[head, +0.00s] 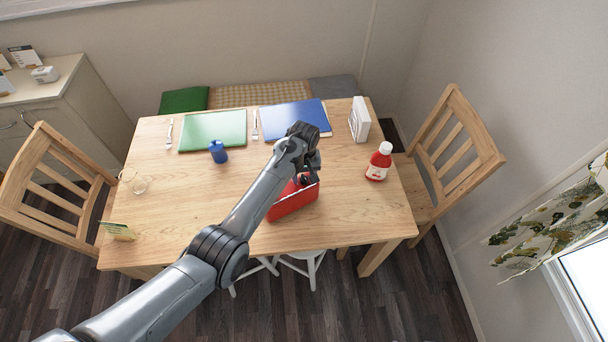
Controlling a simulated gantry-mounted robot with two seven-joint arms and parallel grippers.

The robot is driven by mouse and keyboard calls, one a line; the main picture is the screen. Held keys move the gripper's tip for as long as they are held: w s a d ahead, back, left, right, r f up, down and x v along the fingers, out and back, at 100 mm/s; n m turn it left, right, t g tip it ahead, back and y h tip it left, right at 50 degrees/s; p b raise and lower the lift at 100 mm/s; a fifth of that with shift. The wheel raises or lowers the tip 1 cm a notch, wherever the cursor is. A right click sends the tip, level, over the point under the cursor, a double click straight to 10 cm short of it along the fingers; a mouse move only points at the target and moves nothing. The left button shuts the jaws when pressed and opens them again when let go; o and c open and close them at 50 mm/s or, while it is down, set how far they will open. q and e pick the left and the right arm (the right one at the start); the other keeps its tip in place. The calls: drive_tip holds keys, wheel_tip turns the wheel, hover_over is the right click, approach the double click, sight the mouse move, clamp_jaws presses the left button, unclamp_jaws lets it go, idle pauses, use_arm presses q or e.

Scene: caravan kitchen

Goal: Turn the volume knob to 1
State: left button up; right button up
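A red box-shaped device (291,203), which looks like a radio, stands on the wooden table near its front edge. Its face and any volume knob are hidden or too small to make out. My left gripper (304,180) is at the top of the red device, pointing down at it. The arm covers part of the device, and the fingers are too small and dark to tell whether they are open or shut, or whether they touch it. My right gripper is not in view.
On the wooden table (185,215) are a red bottle (379,162), a white box (360,120), a blue cup (218,152), a green mat (213,130) and a blue mat (290,121). Glasses (134,181) and a small card (119,231) lie left. Chairs stand at both ends.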

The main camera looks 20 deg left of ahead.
use_arm(q)
clamp_jaws()
drive_tip(key=shift+m, duration=0.3)
drive_tip(key=shift+r+m+p, duration=0.1)
drive_tip(key=shift+m+p, duration=0.55)
drive_tip(key=shift+m, duration=0.25)
drive_tip(key=m+p, duration=0.1)
drive_tip(key=m, duration=0.2)
drive_tip(key=shift+m, duration=0.3)
drive_tip(key=m, duration=0.5)
drive_tip(key=shift+m+p, duration=0.3)
drive_tip(key=shift+p, duration=0.1)
drive_tip(key=m, duration=0.3)
drive_tip(key=shift+m, duration=1.2)
